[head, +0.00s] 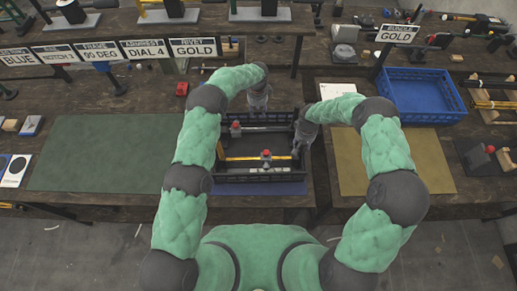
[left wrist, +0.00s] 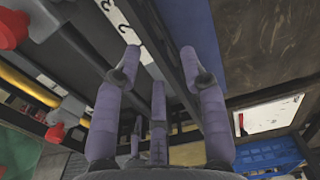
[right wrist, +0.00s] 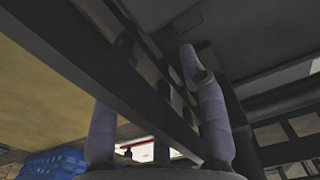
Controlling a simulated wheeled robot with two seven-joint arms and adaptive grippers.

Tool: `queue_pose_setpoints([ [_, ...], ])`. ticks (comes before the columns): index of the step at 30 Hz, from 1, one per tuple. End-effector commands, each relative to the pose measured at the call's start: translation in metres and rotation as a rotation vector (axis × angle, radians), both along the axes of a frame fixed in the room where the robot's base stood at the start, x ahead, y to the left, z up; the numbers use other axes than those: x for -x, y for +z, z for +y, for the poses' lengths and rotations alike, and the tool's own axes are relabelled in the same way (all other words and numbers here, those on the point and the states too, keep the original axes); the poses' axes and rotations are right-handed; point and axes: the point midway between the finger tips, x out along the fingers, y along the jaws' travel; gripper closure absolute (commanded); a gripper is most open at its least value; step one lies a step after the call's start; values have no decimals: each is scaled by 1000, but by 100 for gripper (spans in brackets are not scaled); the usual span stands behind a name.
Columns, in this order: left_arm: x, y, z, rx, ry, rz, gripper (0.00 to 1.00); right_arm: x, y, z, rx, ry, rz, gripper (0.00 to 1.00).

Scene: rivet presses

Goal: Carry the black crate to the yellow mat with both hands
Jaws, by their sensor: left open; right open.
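The black crate (head: 262,178) stands on a blue mat (head: 250,189) at the middle of the table. It holds tools with red knobs and a yellow bar. My left gripper (head: 259,103) is at the crate's far side. In the left wrist view its spread fingers (left wrist: 160,55) straddle a crate wall (left wrist: 168,35). My right gripper (head: 302,137) is at the crate's right side. In the right wrist view its parted fingers (right wrist: 148,80) stand either side of a dark crate wall (right wrist: 75,50). The yellow mat (head: 350,172) lies bare to the right; my right arm hides part of it.
A green mat (head: 95,155) lies empty to the left. A blue crate (head: 418,92) stands behind the yellow mat. A dark block with a red knob (head: 484,155) is right of it. Sign plates (head: 193,47) and fixtures line the back. A seam between tables separates crate and yellow mat.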

Motion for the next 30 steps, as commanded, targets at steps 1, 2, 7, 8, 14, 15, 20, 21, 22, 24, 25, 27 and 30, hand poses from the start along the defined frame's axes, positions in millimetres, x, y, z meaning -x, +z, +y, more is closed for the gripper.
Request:
queue_pose_setpoints([
  [1,0,-1,0,0,0,-1,57,0,-1,0,0,0,0,57],
  [2,0,-1,0,0,0,-1,57,0,-2,0,0,0,0,57],
  [7,0,-1,0,0,0,-1,57,0,-2,0,0,0,0,57],
  [8,0,-1,0,0,0,-1,57,0,-2,0,0,0,0,57],
  [14,0,-1,0,0,0,-1,100,0,-2,0,0,0,-1,100],
  [15,0,-1,0,0,0,-1,100,0,-2,0,0,0,-1,100],
  [20,0,-1,0,0,0,-1,100,0,-2,0,0,0,-1,100],
  [21,0,-1,0,0,0,-1,100,0,-1,0,0,0,-1,100],
  [22,0,-1,0,0,0,-1,100,0,-1,0,0,0,-1,100],
  [24,-2,1,0,1,1,-5,100,-2,0,0,1,0,-4,100],
  [25,-2,1,0,1,1,-5,100,-2,0,0,1,0,-4,100],
  [27,-2,2,0,1,1,-5,100,-2,0,0,1,0,-4,100],
  [30,-2,3,0,1,1,-5,100,-2,2,0,1,-1,-4,100],
])
